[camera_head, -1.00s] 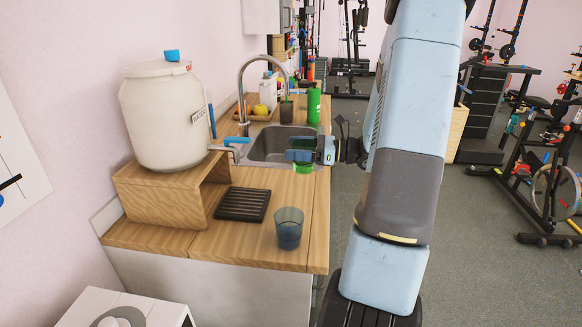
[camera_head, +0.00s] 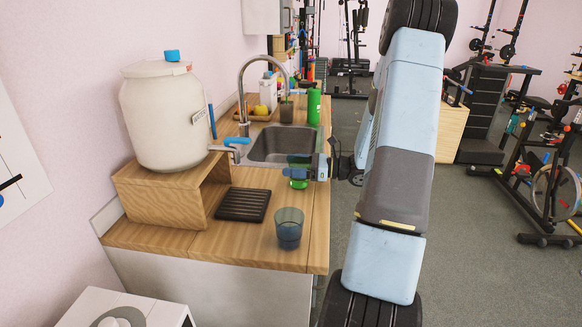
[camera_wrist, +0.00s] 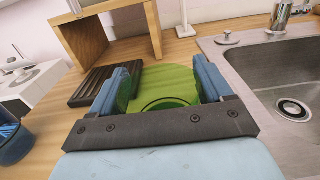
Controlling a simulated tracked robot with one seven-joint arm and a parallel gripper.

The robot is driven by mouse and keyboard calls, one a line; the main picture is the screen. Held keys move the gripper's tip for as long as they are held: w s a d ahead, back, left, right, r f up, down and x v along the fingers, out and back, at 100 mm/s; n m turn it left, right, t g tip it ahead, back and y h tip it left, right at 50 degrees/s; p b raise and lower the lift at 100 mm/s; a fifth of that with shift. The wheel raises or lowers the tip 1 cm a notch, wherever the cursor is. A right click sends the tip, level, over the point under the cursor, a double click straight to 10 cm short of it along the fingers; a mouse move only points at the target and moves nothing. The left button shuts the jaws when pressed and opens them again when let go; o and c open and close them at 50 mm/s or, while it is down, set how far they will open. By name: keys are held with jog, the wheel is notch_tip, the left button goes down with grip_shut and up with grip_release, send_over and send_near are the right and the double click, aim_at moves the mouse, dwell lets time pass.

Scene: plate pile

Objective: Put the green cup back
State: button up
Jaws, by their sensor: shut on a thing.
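The green cup (camera_head: 299,183) is between the fingers of my gripper (camera_head: 300,171), which is shut on it. In the wrist view the green cup (camera_wrist: 167,80) fills the space between the two blue fingers of my gripper (camera_wrist: 164,84). In the head view the fingers cover much of the cup. The cup shows over the wooden counter (camera_head: 212,243), near the front edge of the sink. I cannot tell whether it touches the counter.
A blue glass (camera_head: 289,228) stands at the counter's front right. A black slatted drip tray (camera_head: 243,204) lies left of it, before a wooden stand (camera_head: 160,201) bearing a white dispenser (camera_head: 163,115). The sink (camera_head: 282,145) and a green bottle (camera_head: 314,106) are behind.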

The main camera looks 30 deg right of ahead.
jog(key=o, duration=1.1)
jog(key=shift+f, duration=0.1)
jog(key=v, duration=1.2)
